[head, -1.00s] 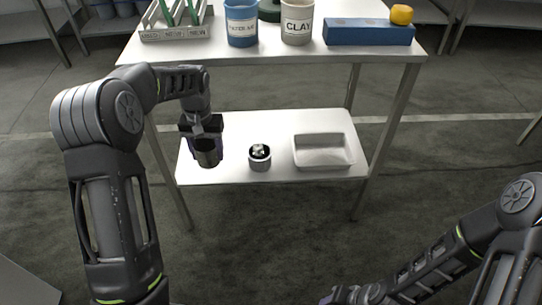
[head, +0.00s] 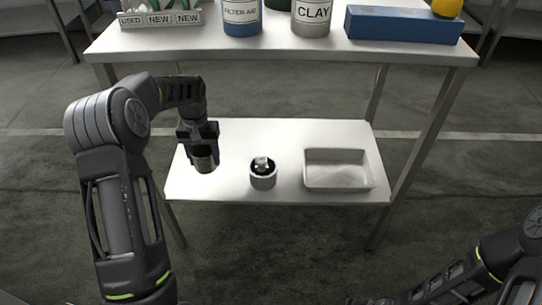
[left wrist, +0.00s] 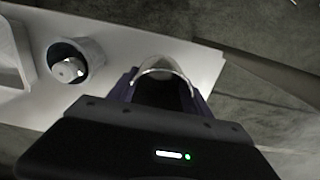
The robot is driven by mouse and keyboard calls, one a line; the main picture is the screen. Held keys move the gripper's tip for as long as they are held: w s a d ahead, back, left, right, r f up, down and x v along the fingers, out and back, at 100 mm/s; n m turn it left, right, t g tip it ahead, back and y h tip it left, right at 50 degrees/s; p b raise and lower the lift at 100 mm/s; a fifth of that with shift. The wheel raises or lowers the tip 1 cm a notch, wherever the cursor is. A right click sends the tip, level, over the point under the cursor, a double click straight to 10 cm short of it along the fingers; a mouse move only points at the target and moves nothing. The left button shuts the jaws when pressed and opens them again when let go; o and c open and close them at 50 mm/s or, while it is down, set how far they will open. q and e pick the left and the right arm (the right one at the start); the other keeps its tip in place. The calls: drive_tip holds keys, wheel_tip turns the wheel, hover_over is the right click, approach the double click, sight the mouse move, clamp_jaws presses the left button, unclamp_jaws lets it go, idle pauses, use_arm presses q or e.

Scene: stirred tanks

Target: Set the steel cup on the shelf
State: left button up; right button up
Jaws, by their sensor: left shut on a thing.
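The steel cup (head: 204,161) is held in my left gripper (head: 201,149), which is shut on it. The cup hangs at the left part of the lower shelf (head: 230,189); I cannot tell whether its base touches the shelf. In the left wrist view the cup's rim (left wrist: 164,68) shows between the fingers, with shelf surface around it and the floor beyond. My right arm shows at the lower right, and its gripper is mostly cut off by the bottom edge, so its jaws cannot be made out.
A white tray (head: 338,184) sits farther right. The table top (head: 280,45) above bears a blue tub (head: 242,18), a clay tub (head: 312,17), a blue box (head: 403,25) and a labelled rack (head: 160,19).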

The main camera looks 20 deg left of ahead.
sight(207, 168)
use_arm(q)
drive_tip(key=shift+f+b, duration=1)
drive_tip(key=shift+f, duration=1.5)
wheel_tip(207, 168, down, 4)
drive_tip(key=shift+f+b, duration=0.15)
drive_tip(key=shift+b, duration=0.9)
drive_tip(key=shift+f, duration=0.35)
drive_tip(key=shift+f, duration=0.2)
drive_tip(key=o, duration=1.4)
